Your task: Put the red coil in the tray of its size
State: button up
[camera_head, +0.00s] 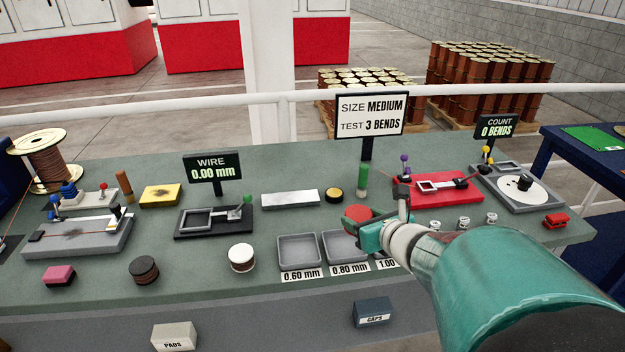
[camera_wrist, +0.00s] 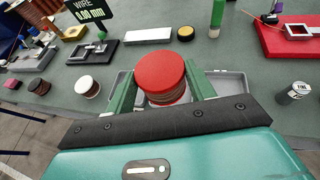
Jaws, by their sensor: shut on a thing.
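My gripper (camera_head: 366,230) is shut on the red coil (camera_head: 357,213), a short round stack with a red top and copper-coloured windings. In the wrist view the coil (camera_wrist: 161,72) sits upright between my two green fingers. It is held over the back of the trays; its exact height is hard to tell. The grey tray labelled 0.60 mm (camera_head: 299,251) is empty. The 0.80 mm tray (camera_head: 341,248) is beside it, partly behind my gripper. The 1.00 tray is mostly hidden by my gripper; its label (camera_head: 387,264) shows. A sign (camera_head: 370,105) reads SIZE MEDIUM, TEST 3 BENDS.
A white-topped coil (camera_head: 241,258) and a black-topped coil (camera_head: 144,269) stand left of the trays. The wire display (camera_head: 217,167) reads 0.00 mm; the count display (camera_head: 496,127) reads 0 BENDS. A green post (camera_head: 363,178) stands behind the coil. A red fixture (camera_head: 437,191) is at right.

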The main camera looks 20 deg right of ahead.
jog(key=d+f, duration=0.3)
jog(key=w+d+f, duration=0.1)
jog(key=d+f, duration=0.1)
jog(key=d, duration=0.2)
jog(key=w+d+f, duration=0.1)
jog(key=d+f, duration=0.2)
jog(key=d, duration=0.1)
jog(key=shift+w+d+f, duration=0.15)
jog(key=shift+d+f, duration=0.1)
jog(key=shift+f, duration=0.05)
jog(key=shift+w+d+f, duration=0.1)
jog(key=shift+d+f, duration=0.1)
jog(key=shift+f, duration=0.75)
jog(key=shift+d+f, duration=0.15)
jog(key=shift+f, duration=0.8)
jog(key=shift+f, duration=0.15)
jog(key=o, duration=1.3)
